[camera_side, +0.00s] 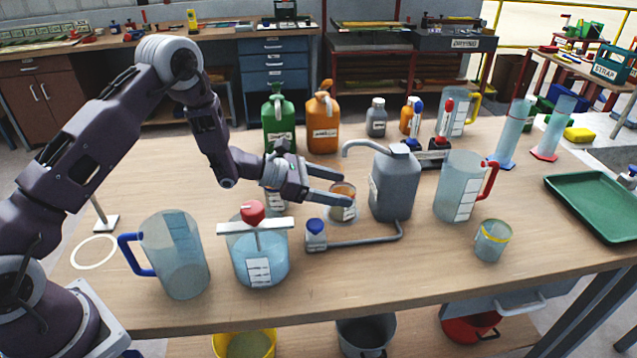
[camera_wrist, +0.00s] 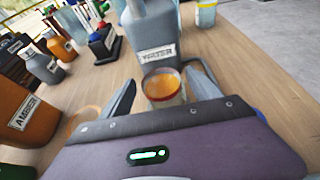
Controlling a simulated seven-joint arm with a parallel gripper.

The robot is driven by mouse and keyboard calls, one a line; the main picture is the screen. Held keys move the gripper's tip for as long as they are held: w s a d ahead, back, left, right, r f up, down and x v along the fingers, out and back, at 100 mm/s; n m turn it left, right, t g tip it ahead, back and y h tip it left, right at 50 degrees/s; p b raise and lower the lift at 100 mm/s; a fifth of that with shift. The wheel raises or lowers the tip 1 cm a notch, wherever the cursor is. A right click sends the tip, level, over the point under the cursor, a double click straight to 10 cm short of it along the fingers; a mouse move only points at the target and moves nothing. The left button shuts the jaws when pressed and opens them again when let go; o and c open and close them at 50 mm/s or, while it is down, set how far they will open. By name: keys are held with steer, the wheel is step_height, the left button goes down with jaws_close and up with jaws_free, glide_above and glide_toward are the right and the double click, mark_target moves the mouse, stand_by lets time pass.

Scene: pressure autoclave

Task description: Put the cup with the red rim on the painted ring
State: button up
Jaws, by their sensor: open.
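The cup with the red rim (camera_side: 343,211) stands on the table just left of the grey jug and holds something orange. It also shows in the wrist view (camera_wrist: 164,88), upright between my fingers. My gripper (camera_side: 349,192) is open, with one finger on each side of the cup. In the wrist view a small gap shows beside the fingers, and I cannot tell whether either touches the cup. The lower part of the cup is partly hidden by my gripper. The painted ring (camera_side: 94,252) is a white outline on the table at the far left, empty.
The grey water jug (camera_side: 393,186), with a pipe to a blue-capped bottle (camera_side: 316,236), stands close to the cup. The red-knobbed vessel (camera_side: 260,255) and blue-handled pitcher (camera_side: 175,255) stand between cup and ring. A yellow-rimmed cup (camera_side: 492,243) stands at right.

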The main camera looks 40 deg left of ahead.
steer(key=v, duration=0.7)
steer(key=s+d+r+m+g+h, duration=0.1)
steer(key=s+d+r+m+g, duration=0.1)
steer(key=s+d+r+m, duration=0.3)
steer(key=s+d+r+m+g+h, duration=0.2)
steer(key=d+r+m, duration=0.1)
steer(key=r, duration=0.5)
steer(key=s+d+r+m+g+y, duration=0.2)
steer(key=s+r+m, duration=0.1)
steer(key=s+m, duration=0.3)
steer(key=s+d+r+m+g+y, duration=0.1)
steer(key=s+d+r+m+g, duration=0.15)
steer(key=s, duration=0.55)
steer(key=s+a+m+t+y, duration=0.4)
steer(key=s+a+m+y, duration=0.5)
steer(key=s+a, duration=0.3)
steer(key=s+m, duration=0.1)
steer(key=s, duration=0.1)
steer(key=shift+s+a+r+y, duration=0.2)
steer(key=shift+s+a+y, duration=0.1)
steer(key=shift+s+a, duration=0.1)
